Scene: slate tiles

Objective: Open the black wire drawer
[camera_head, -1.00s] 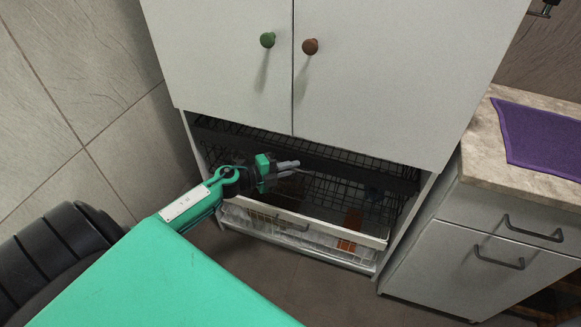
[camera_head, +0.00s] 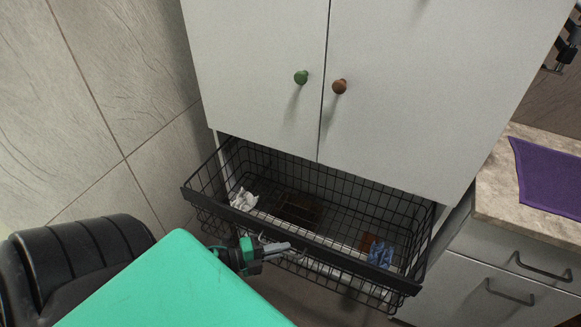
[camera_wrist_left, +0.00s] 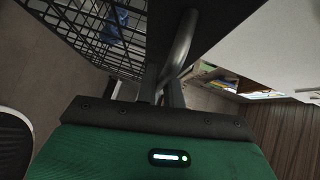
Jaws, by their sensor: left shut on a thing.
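The black wire drawer (camera_head: 310,237) juts out from under the white cabinet, clearly open, with its mesh interior showing. Its dark front bar runs across the lower middle of the head view. My left gripper (camera_head: 280,248) is at the drawer front, left of its middle, shut on the drawer's handle. In the left wrist view a grey metal handle bar (camera_wrist_left: 181,50) runs down to between the fingers, beside the black mesh (camera_wrist_left: 95,25). The exact finger contact is partly hidden. My right gripper is in neither view.
Inside the drawer lie a white crumpled item (camera_head: 243,200), a dark brown item (camera_head: 298,208) and a blue item (camera_head: 379,254). Above are cabinet doors with a green knob (camera_head: 301,77) and a brown knob (camera_head: 340,87). A counter with a purple cloth (camera_head: 551,180) stands right.

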